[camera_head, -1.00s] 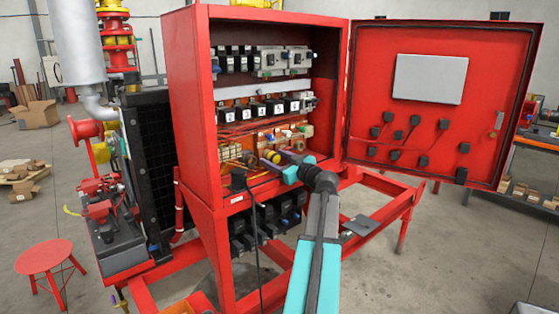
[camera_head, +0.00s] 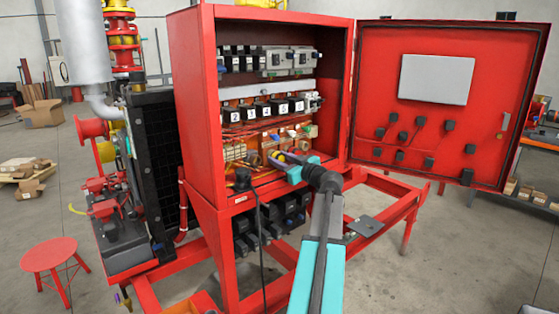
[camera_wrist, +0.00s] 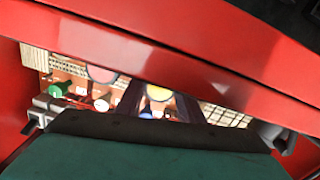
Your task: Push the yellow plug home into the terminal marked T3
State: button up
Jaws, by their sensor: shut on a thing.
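The yellow plug (camera_wrist: 158,93) shows as a round yellow end between the two dark fingers of my gripper (camera_wrist: 160,104) in the wrist view. In the head view my gripper (camera_head: 284,159) reaches into the lower part of the open red cabinet, with a small patch of yellow at its fingertips. It is shut on the plug, close to the row of terminals at the lower back. The fingers and the cabinet's red edge hide much of the plug. I cannot read a T3 mark, and I cannot tell how far the plug sits in any terminal.
The red cabinet (camera_head: 196,110) has its door (camera_head: 385,120) swung open to the right. Numbered black modules (camera_head: 264,110) sit above the terminals. A black cable (camera_head: 261,250) hangs at the cabinet's front. In the wrist view a red cabinet edge (camera_wrist: 180,50) crosses close above my fingers.

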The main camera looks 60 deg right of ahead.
aim_at(281, 159)
jog(key=shift+s, duration=0.15)
jog(key=shift+b+v, duration=0.65)
jog(key=shift+v, duration=0.2)
jog(key=shift+b+v, duration=0.8)
jog(key=shift+v, duration=0.35)
jog(key=shift+s+r, duration=0.1)
jog(key=shift+s, duration=0.05)
